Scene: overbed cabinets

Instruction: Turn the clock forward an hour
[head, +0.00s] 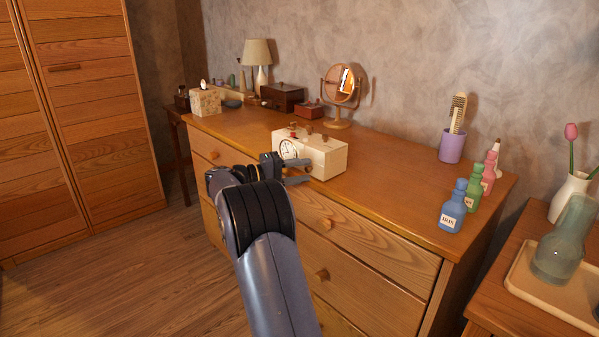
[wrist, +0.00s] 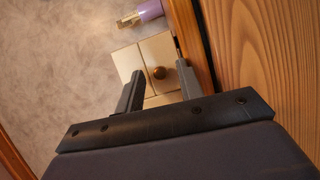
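The clock is a cream box (head: 325,158) on the dresser top, with a round white dial (head: 289,149) on its left front and small brown and reddish knobs on top. A round brown knob (wrist: 159,73) on the cream box (wrist: 126,62) shows between the fingers. I cannot tell whether either finger touches it. The dial is not seen in the wrist view.
The dresser (head: 400,195) has a round mirror (head: 341,84), wooden boxes and a lamp behind the clock. A purple cup (head: 452,146) and coloured bottles (head: 454,207) stand to the right. The dresser top between clock and bottles is clear.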

